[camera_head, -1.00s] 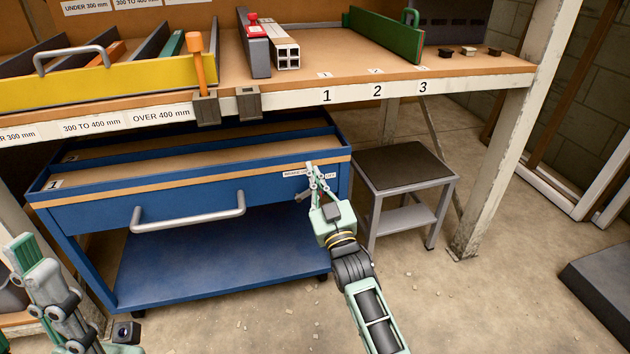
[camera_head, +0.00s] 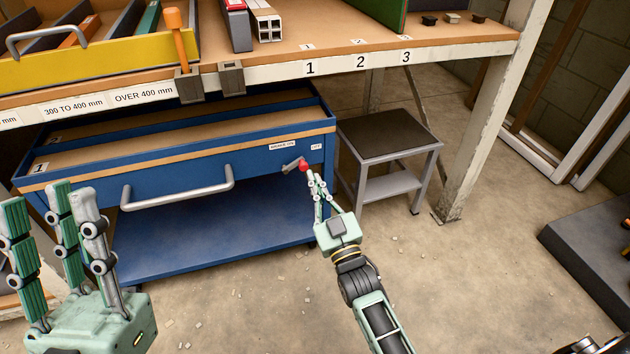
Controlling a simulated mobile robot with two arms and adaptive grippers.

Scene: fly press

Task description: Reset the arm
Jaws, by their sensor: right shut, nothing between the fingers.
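A small lever with a red knob (camera_head: 303,165) sits on the front of the blue cart (camera_head: 180,187), below two small labels, one reading OFF. My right gripper (camera_head: 313,180) is shut and empty. Its fingertips are just below the red knob; I cannot tell whether they touch it. My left gripper (camera_head: 52,190) stands at the lower left with its fingers pointing up and spread apart, empty, in front of the cart's left end.
A workbench (camera_head: 440,45) with places numbered 1, 2 and 3 stands above the cart. A yellow-fronted rack (camera_head: 100,65) is on its left part. A stool (camera_head: 390,135) stands right of the cart. A dark low block (camera_head: 590,240) lies at the right.

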